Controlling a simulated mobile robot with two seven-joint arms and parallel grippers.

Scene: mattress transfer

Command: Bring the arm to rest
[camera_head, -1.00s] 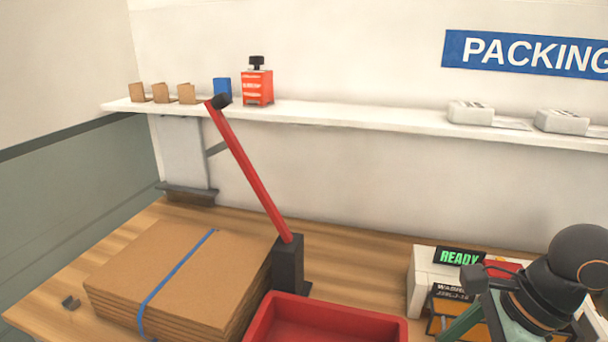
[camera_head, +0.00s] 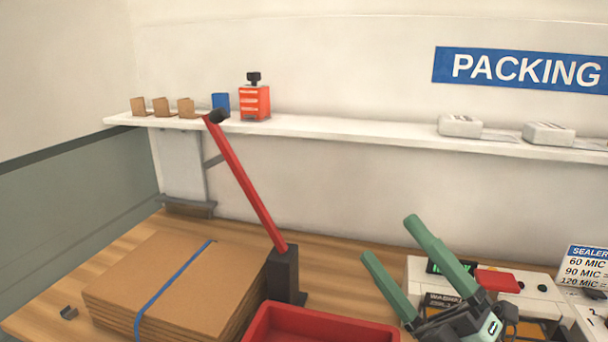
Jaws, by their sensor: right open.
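My right gripper (camera_head: 390,238) is at the lower right, with its two green fingers spread apart and pointing up and to the left. Nothing is between the fingers. It stands in front of the white sealer machine (camera_head: 540,300) and hides part of its display and front labels. My left gripper is not in view.
A red lever (camera_head: 245,180) on a black post (camera_head: 283,275) rises beside a strapped cardboard stack (camera_head: 180,285). A red tray (camera_head: 320,325) lies at the bottom middle. A wall shelf (camera_head: 330,131) carries small boxes. A sealer sign (camera_head: 585,266) stands at the right.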

